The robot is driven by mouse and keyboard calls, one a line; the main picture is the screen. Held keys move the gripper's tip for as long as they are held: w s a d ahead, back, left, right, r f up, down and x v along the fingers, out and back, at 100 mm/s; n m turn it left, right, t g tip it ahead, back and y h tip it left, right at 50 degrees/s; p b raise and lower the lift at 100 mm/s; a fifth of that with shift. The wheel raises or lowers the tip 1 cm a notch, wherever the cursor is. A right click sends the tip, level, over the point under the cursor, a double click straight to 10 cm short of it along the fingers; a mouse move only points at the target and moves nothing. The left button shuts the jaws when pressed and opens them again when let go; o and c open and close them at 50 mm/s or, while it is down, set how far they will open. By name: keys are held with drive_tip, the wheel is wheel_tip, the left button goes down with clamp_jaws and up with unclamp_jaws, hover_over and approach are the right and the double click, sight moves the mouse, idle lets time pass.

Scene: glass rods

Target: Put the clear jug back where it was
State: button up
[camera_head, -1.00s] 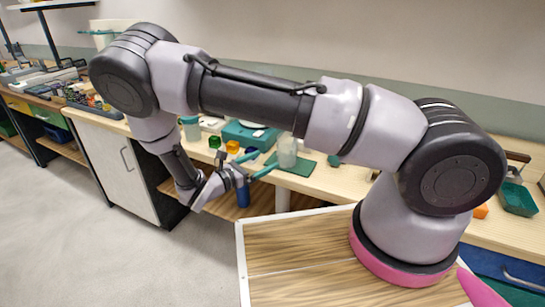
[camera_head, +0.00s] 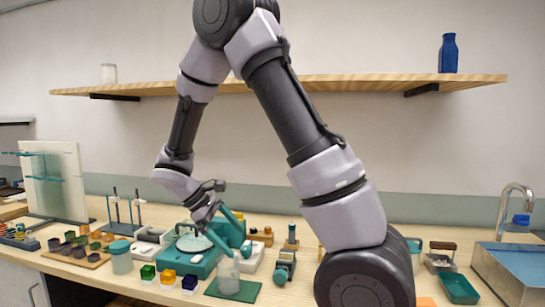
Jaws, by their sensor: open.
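The clear jug (camera_head: 228,275) stands upright on a dark green mat (camera_head: 250,291) near the front of the bench. It looks pale and see-through. My gripper (camera_head: 238,246) is at the jug's upper part, its two long teal fingers spread apart and pointing down to the right. The nearer finger overlaps the jug's rim in the picture.
Green, amber and blue-capped small jars (camera_head: 168,278) stand left of the mat, with a teal-lidded jar (camera_head: 121,257) beyond. A teal device (camera_head: 197,262) sits behind. A wall shelf (camera_head: 350,84) holds a clear jar (camera_head: 108,73) and a blue bottle (camera_head: 448,53), with bare room between.

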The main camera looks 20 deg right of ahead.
drive_tip(key=s+d+r+m+t+y, duration=0.2)
drive_tip(key=s+r+m+t+y, duration=0.1)
drive_tip(key=r, duration=0.4)
drive_tip(key=s+d+r+m+t+y, duration=0.2)
drive_tip(key=s+r+m, duration=0.3)
drive_tip(key=r, duration=0.3)
drive_tip(key=s+d+r+m+t+y, duration=0.2)
drive_tip(key=s+r+m+t+y, duration=0.1)
drive_tip(key=r+m, duration=0.3)
wheel_tip(320, 180, up, 2)
drive_tip(key=shift+s+d+r+t+y, duration=0.1)
drive_tip(key=shift+s+d+t+y, duration=0.25)
drive_tip(key=shift+s+y, duration=0.35)
